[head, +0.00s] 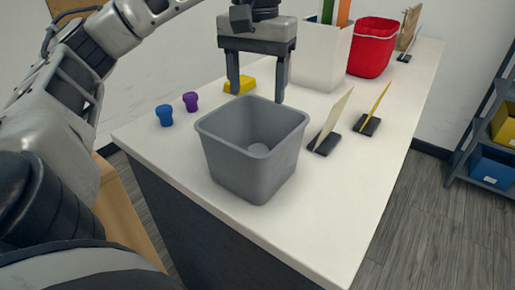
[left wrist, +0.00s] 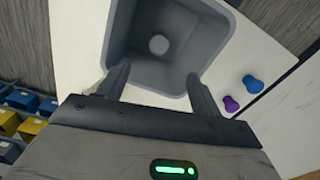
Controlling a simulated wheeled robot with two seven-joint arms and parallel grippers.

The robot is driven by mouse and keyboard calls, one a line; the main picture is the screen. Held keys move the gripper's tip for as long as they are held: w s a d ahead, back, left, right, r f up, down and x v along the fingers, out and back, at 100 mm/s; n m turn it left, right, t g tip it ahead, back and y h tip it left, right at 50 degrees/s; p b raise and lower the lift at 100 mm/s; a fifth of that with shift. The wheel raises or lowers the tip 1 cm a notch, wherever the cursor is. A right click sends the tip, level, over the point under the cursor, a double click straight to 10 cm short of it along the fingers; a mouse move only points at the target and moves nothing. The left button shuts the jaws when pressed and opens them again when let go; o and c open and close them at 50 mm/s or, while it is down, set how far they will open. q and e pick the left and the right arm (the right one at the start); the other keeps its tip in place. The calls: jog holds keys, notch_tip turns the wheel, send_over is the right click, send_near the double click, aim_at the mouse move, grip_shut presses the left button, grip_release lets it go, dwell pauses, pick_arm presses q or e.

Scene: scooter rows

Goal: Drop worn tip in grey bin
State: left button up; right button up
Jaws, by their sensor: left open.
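The grey bin (head: 250,178) stands open on the near part of the white counter. A round light-grey piece (head: 259,150) lies on its floor; it also shows in the left wrist view (left wrist: 158,44). I cannot tell for sure that it is the worn tip. My left gripper (head: 257,93) is open and empty, pointing down by the bin's far rim. In the left wrist view the spread fingers (left wrist: 159,73) frame the bin (left wrist: 195,40) with nothing between them. My right gripper is not in view.
A blue knob-like piece (head: 165,116) and a purple one (head: 190,102) stand left of the bin. A yellow block (head: 239,86) is behind it. Card stands (head: 324,141) are to the right. A white container (head: 318,68) and a red bin (head: 371,55) stand farther back.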

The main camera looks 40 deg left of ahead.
pick_arm(q)
notch_tip(320, 180, up, 16)
jog(key=p, duration=0.8)
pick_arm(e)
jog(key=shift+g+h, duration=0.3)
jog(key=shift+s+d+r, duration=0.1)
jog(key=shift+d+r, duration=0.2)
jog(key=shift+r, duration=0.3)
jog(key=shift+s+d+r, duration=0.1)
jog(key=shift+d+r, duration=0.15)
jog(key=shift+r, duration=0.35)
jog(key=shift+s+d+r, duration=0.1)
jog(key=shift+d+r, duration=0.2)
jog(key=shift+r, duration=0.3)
pick_arm(q)
jog(key=shift+f, duration=0.1)
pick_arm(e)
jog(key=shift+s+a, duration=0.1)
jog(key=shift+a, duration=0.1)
